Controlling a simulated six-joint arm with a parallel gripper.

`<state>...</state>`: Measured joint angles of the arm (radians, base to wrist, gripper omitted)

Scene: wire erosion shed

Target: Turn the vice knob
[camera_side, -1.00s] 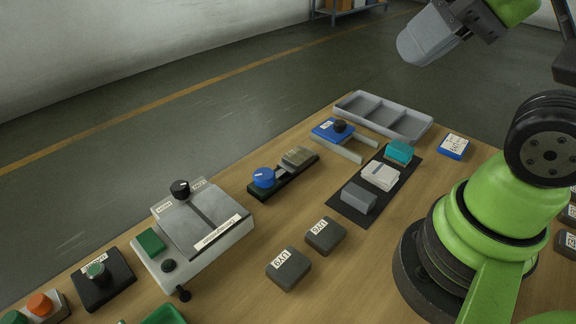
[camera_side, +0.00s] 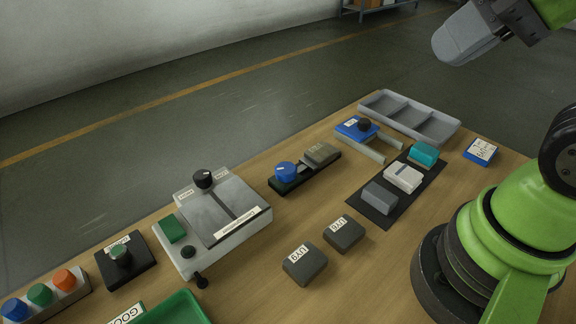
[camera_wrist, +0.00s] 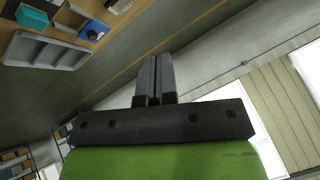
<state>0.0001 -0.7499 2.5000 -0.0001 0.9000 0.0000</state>
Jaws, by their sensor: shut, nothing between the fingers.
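A blue round knob (camera_side: 286,172) with a white mark sits on a low dark base (camera_side: 288,187). A grey-brown block (camera_side: 321,154) is at the other end of that base. This looks like the vice, though no readable label names it. My gripper (camera_side: 458,45) is high at the upper right in the side view, far from the knob and clear of the table. In the wrist view my gripper (camera_wrist: 154,62) has its two grey fingers together with nothing between them. The knob is not visible in the wrist view.
A grey machine (camera_side: 259,216) with a black knob (camera_side: 203,178) stands left of the blue knob. A blue block (camera_side: 349,130) with another black knob is behind right. Dark blocks (camera_side: 305,264) lie in front. A grey tray (camera_side: 447,128) is at the back.

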